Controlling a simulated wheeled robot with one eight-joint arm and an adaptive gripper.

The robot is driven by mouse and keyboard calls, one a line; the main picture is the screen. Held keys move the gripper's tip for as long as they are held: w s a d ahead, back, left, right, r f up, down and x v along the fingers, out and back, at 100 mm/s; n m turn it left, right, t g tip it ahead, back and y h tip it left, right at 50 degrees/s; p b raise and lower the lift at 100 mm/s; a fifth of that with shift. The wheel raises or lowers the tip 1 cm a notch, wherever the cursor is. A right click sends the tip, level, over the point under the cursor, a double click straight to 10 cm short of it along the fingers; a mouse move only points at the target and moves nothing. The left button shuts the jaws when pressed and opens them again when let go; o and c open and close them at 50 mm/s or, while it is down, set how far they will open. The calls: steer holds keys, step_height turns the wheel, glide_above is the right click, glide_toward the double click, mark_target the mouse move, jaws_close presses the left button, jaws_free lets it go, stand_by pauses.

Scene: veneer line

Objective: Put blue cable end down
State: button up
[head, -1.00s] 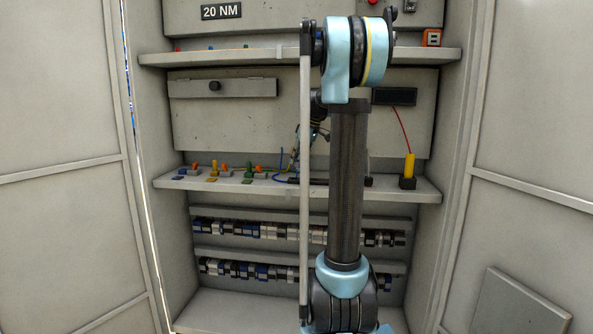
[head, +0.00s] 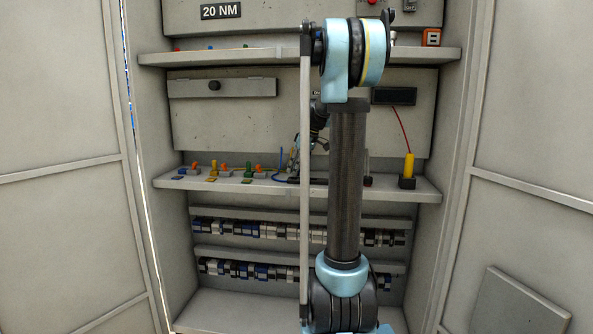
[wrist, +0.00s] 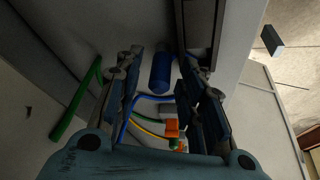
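The blue cable end (wrist: 160,73), a blue cylinder, shows in the wrist view between the two fingers of my gripper (wrist: 159,58). The fingers stand apart with a gap on each side of it, so my gripper looks open around it. A blue cable (wrist: 148,98) curves below it in the picture. In the head view the blue cable (head: 278,178) shows at the shelf (head: 225,185), left of my arm. My gripper (head: 303,157) is partly hidden there behind my arm, and the blue cable end cannot be made out.
Green, yellow and orange connectors stand on the shelf to the left, among them a green one (head: 248,169). A yellow plug (head: 409,167) with a red wire stands in a black block at right. In the wrist view a green rod (wrist: 72,110) lies left and an orange connector (wrist: 172,128) shows below.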

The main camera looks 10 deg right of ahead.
steer(key=v, duration=1.2)
steer(key=s+a+f+m+h, duration=0.1)
steer(key=s+a+f+m, duration=0.1)
steer(key=s+f, duration=0.35)
steer(key=s+a+f+m, duration=0.1)
steer(key=s+f, duration=0.1)
steer(key=s, duration=0.7)
steer(key=s+a+f+m+h, duration=0.15)
steer(key=s+f, duration=0.25)
steer(key=s, duration=0.4)
steer(key=s+f+m, duration=0.5)
steer(key=s+f, duration=1.2)
steer(key=f, duration=0.1)
steer(key=shift+f+g+h, duration=0.3)
steer(key=shift+f+h, duration=0.1)
steer(key=shift+h, duration=0.05)
steer(key=shift+d, duration=0.1)
steer(key=shift+w+f, duration=0.2)
steer(key=shift+w, duration=0.25)
